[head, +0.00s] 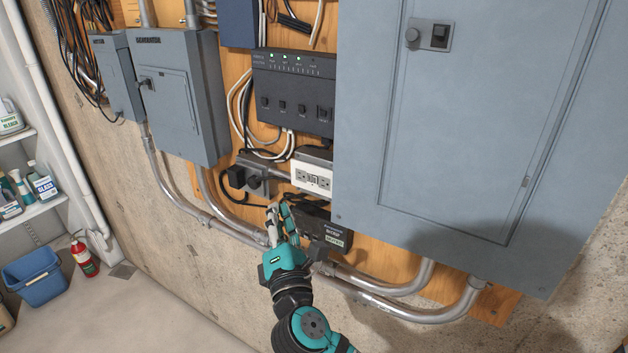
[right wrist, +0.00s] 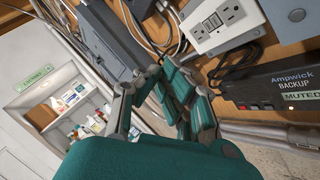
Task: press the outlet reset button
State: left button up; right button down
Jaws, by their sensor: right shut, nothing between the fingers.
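The white outlet (head: 325,186) is mounted on the wooden backboard, left of the large grey panel. Its two sockets flank small central buttons (right wrist: 212,20), seen more clearly in the right wrist view. I cannot read which one is reset. My right gripper (head: 278,208) is shut and empty, just below and left of the outlet, and apart from it. In the right wrist view the fingers (right wrist: 155,82) point up, with the outlet above and to their right. My left gripper is in neither view.
A black Ampwick backup box (head: 325,232) sits just right of my right gripper. A grey plug box (head: 254,176) with a black adapter and cables is left of the outlet. A dark switch unit (head: 294,92) is above. Metal conduits (head: 400,312) run below.

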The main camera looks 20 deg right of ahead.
aim_at(315, 180)
jog(key=w+d, duration=0.5)
jog(key=d, duration=0.1)
jog(key=shift+d, duration=0.35)
jog(key=shift+w, duration=0.15)
dwell(1.2)
jog(key=shift+w+d, duration=0.2)
jog(key=shift+d, duration=0.15)
jog(key=shift+w+d, duration=0.25)
jog(key=shift+d, duration=0.05)
dwell(0.6)
jog(key=shift+s+a, duration=0.5)
jog(key=shift+a, duration=0.15)
